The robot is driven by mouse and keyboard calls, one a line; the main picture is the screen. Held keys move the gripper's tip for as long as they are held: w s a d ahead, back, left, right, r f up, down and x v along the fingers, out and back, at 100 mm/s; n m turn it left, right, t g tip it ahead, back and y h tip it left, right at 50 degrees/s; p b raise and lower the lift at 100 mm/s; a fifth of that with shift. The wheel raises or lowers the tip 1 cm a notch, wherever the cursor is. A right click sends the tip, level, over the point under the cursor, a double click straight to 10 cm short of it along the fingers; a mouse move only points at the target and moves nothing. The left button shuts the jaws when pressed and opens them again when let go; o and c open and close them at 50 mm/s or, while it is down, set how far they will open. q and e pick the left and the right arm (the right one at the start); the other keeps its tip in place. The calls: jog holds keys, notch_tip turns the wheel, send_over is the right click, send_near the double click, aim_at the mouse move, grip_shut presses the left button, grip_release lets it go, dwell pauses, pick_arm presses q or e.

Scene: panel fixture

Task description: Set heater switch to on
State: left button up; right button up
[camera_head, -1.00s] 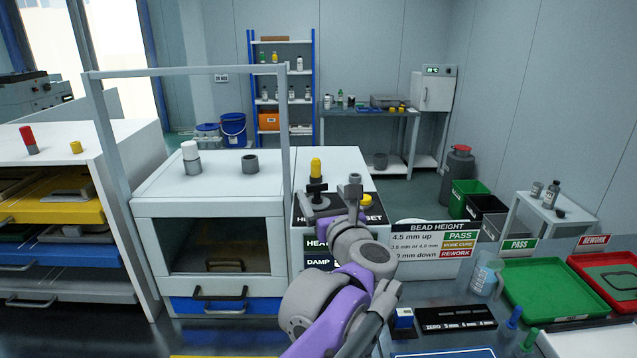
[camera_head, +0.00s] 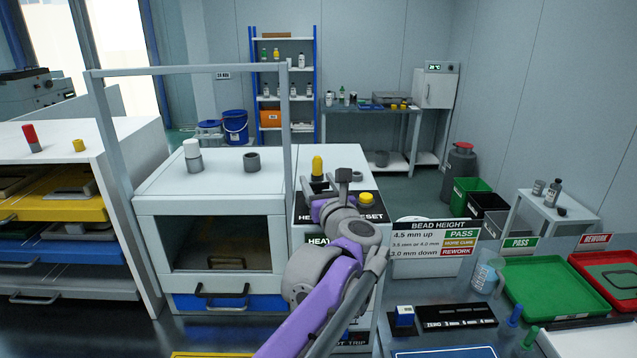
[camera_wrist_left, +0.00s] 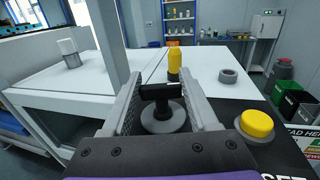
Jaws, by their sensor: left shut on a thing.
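In the head view my left gripper (camera_head: 328,186) is over the cabinet's front top and mostly covers the handle. Part of the "HEA..." lettering on the cabinet front is hidden by my arm. My right gripper is out of view.
A yellow button (camera_head: 367,199) sits just right of my gripper. A yellow-capped post (camera_head: 317,167) stands behind the handle. The white oven box (camera_head: 222,190) with its upright frame is to the left. A bead height sign (camera_head: 432,240) stands to the right.

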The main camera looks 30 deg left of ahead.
pick_arm(q)
jog(key=c, duration=0.5)
jog(key=shift+s+a+r+m+t+h+p, duration=0.1)
jog(key=shift+r+m+t+h+p, duration=0.05)
jog(key=shift+m+t+h+p, duration=0.3)
jog(key=shift+r+m+t+h+p, duration=0.1)
jog(key=shift+m+t+h+p, duration=0.5)
jog(key=shift+h, duration=0.35)
jog(key=shift+m+t+h, duration=0.25)
jog(key=shift+m+h, duration=0.1)
jog(key=shift+h, duration=0.05)
jog(key=shift+f, duration=0.25)
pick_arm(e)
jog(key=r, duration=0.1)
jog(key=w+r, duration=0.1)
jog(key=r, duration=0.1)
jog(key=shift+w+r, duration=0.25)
pick_arm(q)
jog(key=o, duration=1.4)
